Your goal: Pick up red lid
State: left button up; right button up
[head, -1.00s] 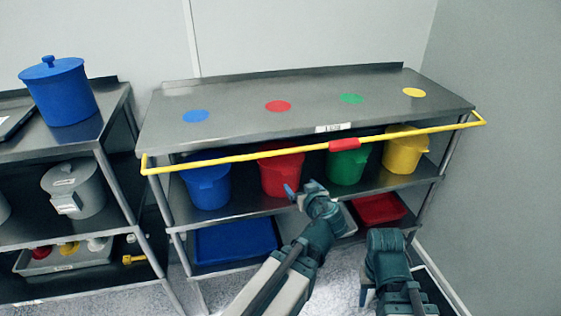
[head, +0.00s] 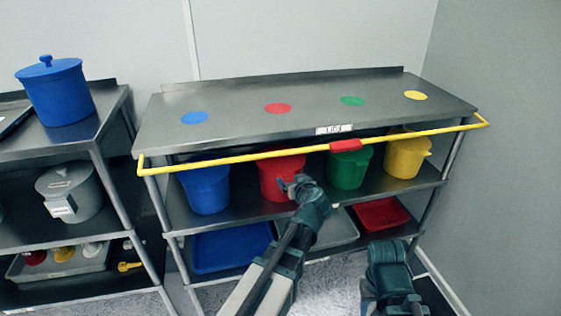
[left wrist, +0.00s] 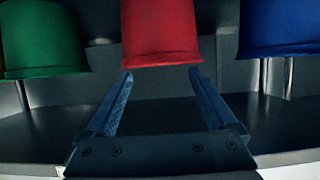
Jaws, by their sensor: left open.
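I cannot make out a separate red lid. A red bucket (head: 280,178) stands on the middle shelf, partly behind the yellow bar; its top is partly hidden. A flat red disc (head: 278,108) lies on the rack's top. My left gripper (head: 290,184) is in front of the red bucket, below the bar. In the left wrist view its two fingers (left wrist: 160,76) are open and empty, pointing at the red bucket (left wrist: 158,32), whose edge is just beyond the tips. My right arm shows at lower right; its fingers are not clear.
A yellow bar (head: 235,158) with a red sleeve (head: 346,145) crosses the rack's front. Blue (head: 207,188), green (head: 348,168) and yellow (head: 403,158) buckets flank the red one. A red tray (head: 380,213) lies below. Another rack with a lidded blue pot (head: 58,92) stands left.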

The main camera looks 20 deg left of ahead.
aim_at(288, 174)
pick_arm(q)
jog(key=b+x, duration=0.1)
jog(key=x, duration=0.3)
jog(key=shift+w+a, duration=0.1)
jog(key=shift+w, duration=0.05)
jog(key=shift+c, duration=0.2)
grip_shut()
